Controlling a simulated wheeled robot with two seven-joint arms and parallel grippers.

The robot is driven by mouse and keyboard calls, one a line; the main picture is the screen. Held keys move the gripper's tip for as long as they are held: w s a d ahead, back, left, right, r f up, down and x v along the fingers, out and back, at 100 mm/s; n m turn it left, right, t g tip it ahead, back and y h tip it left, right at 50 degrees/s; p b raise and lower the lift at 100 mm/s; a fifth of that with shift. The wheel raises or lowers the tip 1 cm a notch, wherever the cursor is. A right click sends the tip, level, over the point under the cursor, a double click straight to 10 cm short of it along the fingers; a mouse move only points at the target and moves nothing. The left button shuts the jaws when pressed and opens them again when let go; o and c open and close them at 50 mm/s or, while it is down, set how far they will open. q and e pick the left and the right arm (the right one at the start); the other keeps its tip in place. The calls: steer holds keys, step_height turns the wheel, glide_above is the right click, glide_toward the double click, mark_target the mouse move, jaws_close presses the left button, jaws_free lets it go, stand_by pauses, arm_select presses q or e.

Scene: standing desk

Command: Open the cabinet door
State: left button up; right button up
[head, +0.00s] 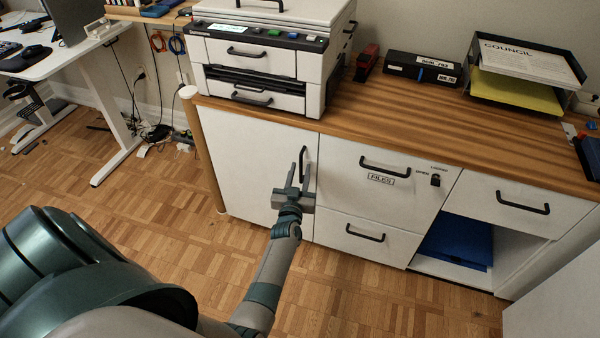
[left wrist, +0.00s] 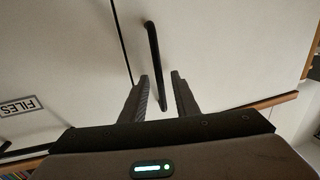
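The white cabinet door (head: 245,165) is on the left of the cabinet below the printer and looks closed. Its black vertical handle (head: 304,163) is near the door's right edge. My left gripper (head: 303,172) is at the handle. In the left wrist view the black handle (left wrist: 155,60) runs down between the two open fingers of the gripper (left wrist: 160,85), and gaps show on both sides. The door panel (left wrist: 220,45) fills the area behind it. My right gripper is not in view.
A FILES drawer (head: 375,185) with a horizontal handle is right of the door, with another drawer below. An open compartment holds blue folders (head: 458,243). A printer (head: 270,60) stands on the wooden top (head: 400,115). Parquet floor in front is clear.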

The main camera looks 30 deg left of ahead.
arm_select(q)
steer(key=shift+c, duration=0.3)
jaws_close()
steer(key=shift+s, duration=0.1)
